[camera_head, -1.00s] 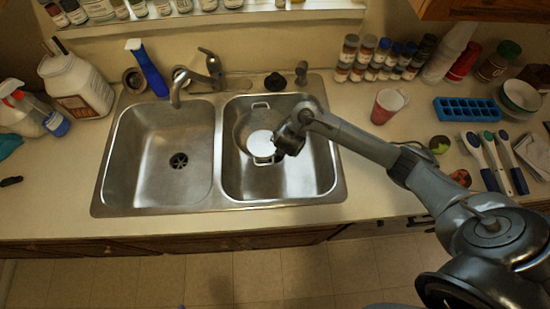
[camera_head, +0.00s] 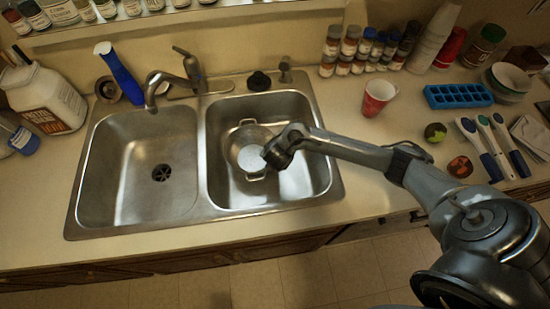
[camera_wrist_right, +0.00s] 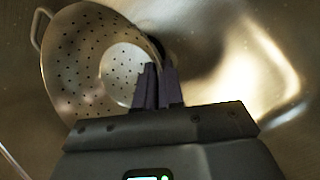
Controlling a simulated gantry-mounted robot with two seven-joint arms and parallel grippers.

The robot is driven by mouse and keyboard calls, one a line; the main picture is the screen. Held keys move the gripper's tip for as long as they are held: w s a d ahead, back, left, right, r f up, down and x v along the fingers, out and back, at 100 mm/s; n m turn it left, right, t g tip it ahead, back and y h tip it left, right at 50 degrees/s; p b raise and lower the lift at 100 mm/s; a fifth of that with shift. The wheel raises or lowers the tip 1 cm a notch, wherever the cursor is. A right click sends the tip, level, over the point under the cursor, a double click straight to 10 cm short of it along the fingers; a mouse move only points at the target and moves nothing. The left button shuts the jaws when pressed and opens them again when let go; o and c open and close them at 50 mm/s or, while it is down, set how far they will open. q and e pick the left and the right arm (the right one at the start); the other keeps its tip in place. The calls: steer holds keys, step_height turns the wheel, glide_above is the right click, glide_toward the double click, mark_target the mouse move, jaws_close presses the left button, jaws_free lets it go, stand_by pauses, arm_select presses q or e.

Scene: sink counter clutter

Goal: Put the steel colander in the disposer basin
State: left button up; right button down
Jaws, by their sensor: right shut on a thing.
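The steel colander (camera_head: 243,141) is a round perforated bowl with two loop handles. It is in the right basin (camera_head: 305,185) of the double sink, toward its left side. In the right wrist view the colander (camera_wrist_right: 75,65) looks tilted, with one handle at upper left. My right gripper (camera_wrist_right: 158,75) is shut on the colander's rim; in the head view its fingers are mostly hidden behind the wrist. A dark round opening (camera_wrist_right: 181,42) shows partly behind the colander. The left basin (camera_head: 120,190) is empty, with an open drain (camera_head: 161,173). My left gripper is not in view.
The faucet (camera_head: 185,75) stands behind the sink, its spout over the left basin. A blue spray bottle (camera_head: 118,72) and white jug (camera_head: 45,97) stand at left. A red cup (camera_head: 377,98), blue ice tray (camera_head: 458,95) and brushes (camera_head: 490,145) occupy the right counter.

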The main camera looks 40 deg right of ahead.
steer(key=c, duration=1.3)
jaws_free()
steer(key=shift+o, duration=0.2)
